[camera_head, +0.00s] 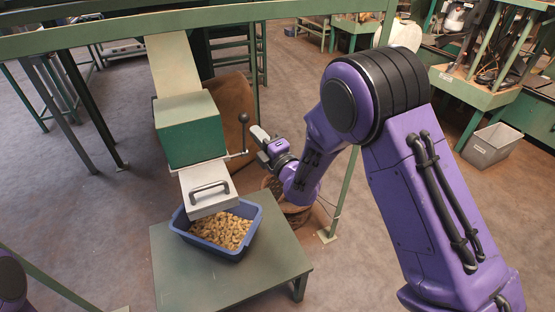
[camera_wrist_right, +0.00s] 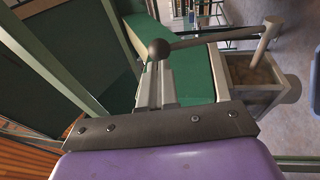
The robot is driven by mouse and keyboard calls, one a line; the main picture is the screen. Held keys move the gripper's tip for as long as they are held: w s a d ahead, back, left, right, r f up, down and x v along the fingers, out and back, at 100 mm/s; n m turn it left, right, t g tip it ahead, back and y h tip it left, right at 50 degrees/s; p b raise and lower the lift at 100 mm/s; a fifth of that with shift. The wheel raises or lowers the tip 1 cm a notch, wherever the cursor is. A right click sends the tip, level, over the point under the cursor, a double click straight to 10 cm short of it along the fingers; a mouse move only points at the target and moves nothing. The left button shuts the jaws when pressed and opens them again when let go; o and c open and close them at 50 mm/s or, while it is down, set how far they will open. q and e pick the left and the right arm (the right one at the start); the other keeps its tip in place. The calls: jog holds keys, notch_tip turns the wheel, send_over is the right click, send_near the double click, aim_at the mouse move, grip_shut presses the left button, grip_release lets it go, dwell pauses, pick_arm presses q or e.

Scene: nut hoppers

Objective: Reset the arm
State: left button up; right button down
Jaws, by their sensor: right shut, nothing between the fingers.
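My right arm reaches in from the right in the camera_head view. Its gripper (camera_head: 260,134) is shut and empty, just right of the dark ball-topped lever (camera_head: 243,118) on the hopper. In the camera_right wrist view the shut fingers (camera_wrist_right: 161,85) point at the lever's round knob (camera_wrist_right: 159,48), which overlaps their tips; contact cannot be told. The green hopper (camera_head: 190,130) has a pale spout with a handle (camera_head: 208,188). Below it a blue bin (camera_head: 250,238) holds tan nuts (camera_head: 222,231). My left gripper is out of view.
The bin stands on a green table (camera_head: 200,283). A green frame post (camera_head: 343,190) stands close to my right forearm, and a brown basket (camera_head: 297,215) is behind the wrist. A grey crate (camera_head: 489,147) sits on the floor at right. Open floor lies at left.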

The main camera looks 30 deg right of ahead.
jog(key=shift+b+v, duration=1.6)
jog(key=shift+v, duration=3.8)
jog(key=s+d+f+m+g+h, duration=0.3)
jog(key=s+f+m+g, duration=0.1)
jog(key=f+m, duration=0.65)
jog(key=s+d+f+m+g+h, duration=0.2)
jog(key=s+f+m+g+h, duration=0.15)
jog(key=f+m, duration=0.7)
jog(key=s+f+m+g, duration=0.3)
jog(key=s+f, duration=0.4)
jog(key=s, duration=0.4)
jog(key=s+f+m+g, duration=0.3)
jog(key=s+f+g, duration=0.3)
jog(key=s, duration=0.6)
notch_tip(320, 180, down, 3)
jog(key=shift+s+d+r, duration=0.2)
jog(key=shift+d, duration=0.1)
jog(key=shift+w+r, duration=0.1)
jog(key=shift+r, duration=0.05)
